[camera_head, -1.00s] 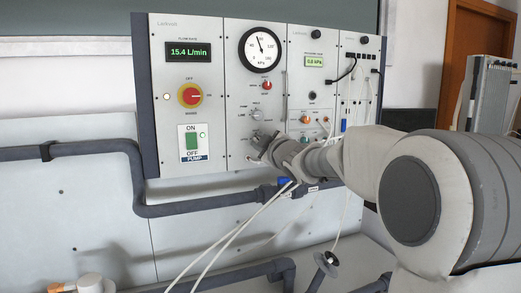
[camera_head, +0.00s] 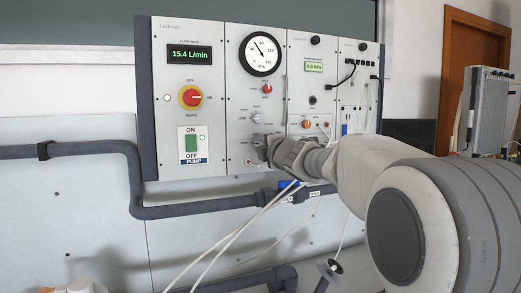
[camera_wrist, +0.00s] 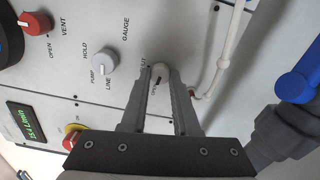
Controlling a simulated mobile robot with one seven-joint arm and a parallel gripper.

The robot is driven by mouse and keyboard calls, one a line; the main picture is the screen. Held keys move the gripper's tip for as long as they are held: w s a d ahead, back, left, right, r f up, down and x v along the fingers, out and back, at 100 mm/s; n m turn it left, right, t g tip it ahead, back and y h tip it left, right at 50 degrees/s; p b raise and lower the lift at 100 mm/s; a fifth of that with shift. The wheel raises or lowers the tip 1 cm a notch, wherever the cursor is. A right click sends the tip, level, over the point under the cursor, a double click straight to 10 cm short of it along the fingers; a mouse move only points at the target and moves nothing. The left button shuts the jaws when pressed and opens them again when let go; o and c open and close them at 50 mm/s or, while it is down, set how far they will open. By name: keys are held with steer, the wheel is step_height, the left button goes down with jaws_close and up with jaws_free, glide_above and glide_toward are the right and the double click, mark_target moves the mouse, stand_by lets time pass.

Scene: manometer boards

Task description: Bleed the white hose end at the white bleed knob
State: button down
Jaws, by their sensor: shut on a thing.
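The white bleed knob (camera_wrist: 160,72) sits on the panel between my fingertips in the wrist view, with a dark mark on its face and OPEN and SHUT lettering beside it. My gripper (camera_wrist: 161,80) is shut on this knob, one finger at each side. In the head view my gripper (camera_head: 262,150) reaches the lower middle of the board, and its fingers hide the knob. A white hose (camera_wrist: 228,50) runs down the panel in the wrist view to a small reddish fitting (camera_wrist: 194,92) just right of my right finger.
A grey selector knob (camera_wrist: 105,61) and a red vent knob (camera_wrist: 35,23) are left of my fingers. A blue valve handle (camera_wrist: 297,88) on a dark pipe lies right. The round gauge (camera_head: 260,54) and flow display (camera_head: 190,54) are above. White hoses (camera_head: 232,238) hang below my gripper.

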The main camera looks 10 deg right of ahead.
steer(key=shift+n, duration=0.4)
steer(key=c, duration=0.7)
jaws_free()
steer(key=shift+o, duration=0.2)
steer(key=s+d+p, duration=0.1)
steer(key=s+d, duration=0.2)
steer(key=s, duration=1.4)
steer(key=shift+d+p, duration=0.2)
steer(key=shift+p, duration=0.1)
